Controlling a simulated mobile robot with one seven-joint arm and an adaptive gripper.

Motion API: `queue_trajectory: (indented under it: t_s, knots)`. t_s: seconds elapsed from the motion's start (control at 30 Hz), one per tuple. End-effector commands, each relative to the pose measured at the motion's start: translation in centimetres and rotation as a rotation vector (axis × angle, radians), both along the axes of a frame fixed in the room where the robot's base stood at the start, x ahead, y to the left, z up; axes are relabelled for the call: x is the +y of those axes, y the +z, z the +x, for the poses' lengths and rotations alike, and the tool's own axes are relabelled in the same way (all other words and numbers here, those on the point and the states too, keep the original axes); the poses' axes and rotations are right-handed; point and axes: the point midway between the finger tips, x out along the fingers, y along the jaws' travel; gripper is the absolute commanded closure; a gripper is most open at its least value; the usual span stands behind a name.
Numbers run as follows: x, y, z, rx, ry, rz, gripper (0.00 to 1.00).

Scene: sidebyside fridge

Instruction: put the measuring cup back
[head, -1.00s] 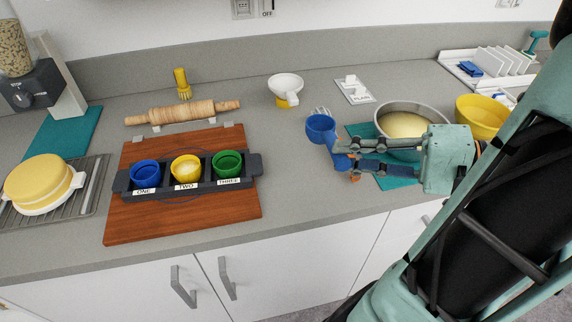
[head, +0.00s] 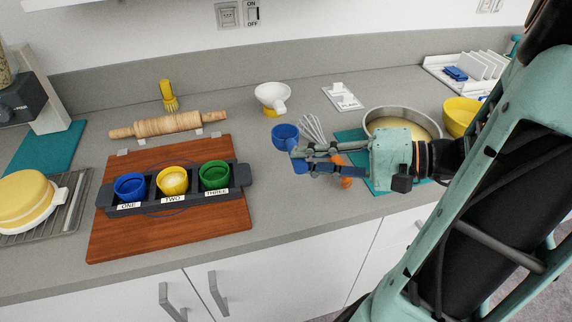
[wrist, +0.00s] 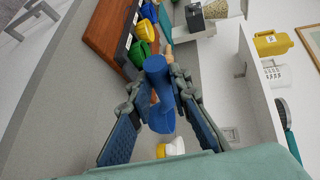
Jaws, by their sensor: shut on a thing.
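My gripper (head: 302,159) is shut on a blue measuring cup (head: 285,136) and holds it above the counter, right of the board. The wrist view shows the cup (wrist: 155,64) and its handle (wrist: 161,116) between the fingers. A dark holder (head: 151,206) sits on a wooden board (head: 180,231) at left. Its compartment labelled ONE holds a blue cup (head: 130,186), TWO a yellow cup (head: 172,180) and THREE a green cup (head: 215,175). The holder also shows at the top of the wrist view.
A rolling pin (head: 167,125) lies behind the board. A white-and-yellow funnel-like item (head: 272,97) stands behind my gripper. A whisk (head: 312,127) and a metal bowl (head: 403,118) are beside and behind it. Bare counter lies between the board and my gripper.

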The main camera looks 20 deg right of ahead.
Motion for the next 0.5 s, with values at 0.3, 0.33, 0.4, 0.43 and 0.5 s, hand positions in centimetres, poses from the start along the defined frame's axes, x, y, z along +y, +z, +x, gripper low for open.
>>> queue_trajectory:
  t_s: [0.3, 0.33, 0.4, 0.43, 0.5]
  knots:
    - [1.1, -4.4, 3.5, 0.0, 0.001, 0.002, 1.0]
    - [1.1, -4.6, 3.6, 0.0, 0.001, 0.002, 1.0]
    - [1.2, -4.8, 3.9, -0.001, 0.0, 0.001, 1.0]
    - [1.2, -5.0, 4.0, 0.0, 0.001, 0.001, 1.0]
    - [1.4, -5.6, 4.4, 0.0, 0.002, 0.003, 1.0]
